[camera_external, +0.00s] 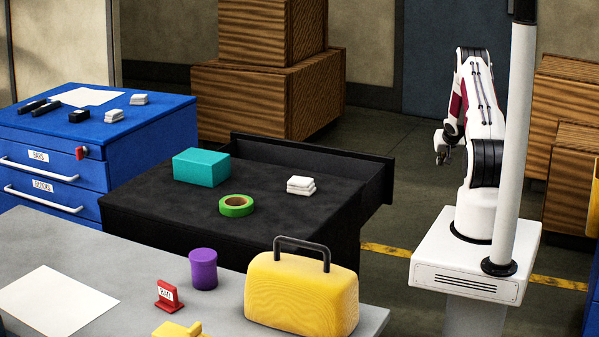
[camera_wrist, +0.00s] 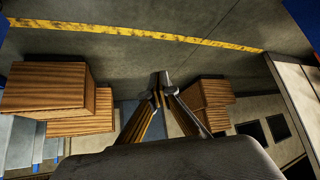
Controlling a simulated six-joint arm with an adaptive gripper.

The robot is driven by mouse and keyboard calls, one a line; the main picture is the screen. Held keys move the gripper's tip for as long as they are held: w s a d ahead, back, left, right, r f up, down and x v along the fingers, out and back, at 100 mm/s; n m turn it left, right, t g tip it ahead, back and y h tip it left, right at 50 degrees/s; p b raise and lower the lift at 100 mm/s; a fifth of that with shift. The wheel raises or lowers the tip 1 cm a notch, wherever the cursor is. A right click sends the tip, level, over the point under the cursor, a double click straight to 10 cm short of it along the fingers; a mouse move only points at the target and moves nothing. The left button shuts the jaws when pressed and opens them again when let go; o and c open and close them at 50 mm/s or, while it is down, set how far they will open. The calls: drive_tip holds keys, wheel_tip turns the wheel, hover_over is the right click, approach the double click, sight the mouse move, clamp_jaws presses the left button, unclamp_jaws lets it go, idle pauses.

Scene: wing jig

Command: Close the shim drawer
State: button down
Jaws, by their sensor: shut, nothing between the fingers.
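A black drawer (camera_external: 375,187) stands out from the back right side of the black cabinet (camera_external: 150,209), with a gap behind its raised front panel. No label shows on it, so I cannot confirm from a label that it is the shim drawer. Its inside is mostly hidden. My gripper (camera_external: 442,155) hangs in the air to the right of the drawer, apart from it. In the wrist view my gripper (camera_wrist: 161,78) has its fingertips together and nothing between them. The drawer does not clearly show in the wrist view.
A teal box (camera_external: 201,167), green tape roll (camera_external: 236,205) and white stack (camera_external: 300,185) lie on the black cabinet. A blue cabinet (camera_external: 150,140) stands left; a yellow case (camera_external: 300,292) stands in front. Wooden crates (camera_external: 265,95) stand behind. Floor between drawer and arm is clear.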

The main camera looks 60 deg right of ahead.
wheel_tip(320, 180, down, 12)
drive_tip(key=s+d+m+t, duration=0.2)
drive_tip(key=d+t, duration=0.1)
drive_tip(key=t, duration=0.4)
drive_tip(key=w+a+r+t+y, duration=0.1)
drive_tip(key=a+r+t+y, duration=0.2)
drive_tip(key=a+r+y, duration=0.2)
drive_tip(key=w+a+r+t+y, duration=0.2)
drive_tip(key=a+r+y, duration=0.3)
drive_tip(key=a, duration=0.5)
drive_tip(key=shift+a+r+m+t+y, duration=0.15)
drive_tip(key=shift+a+m+t+y, duration=0.2)
drive_tip(key=shift+t+y, duration=0.45)
drive_tip(key=shift+w, duration=0.2)
drive_tip(key=w+a, duration=0.6)
drive_tip(key=w, duration=0.3)
drive_tip(key=shift+w+a, duration=0.2)
drive_tip(key=shift+w, duration=0.05)
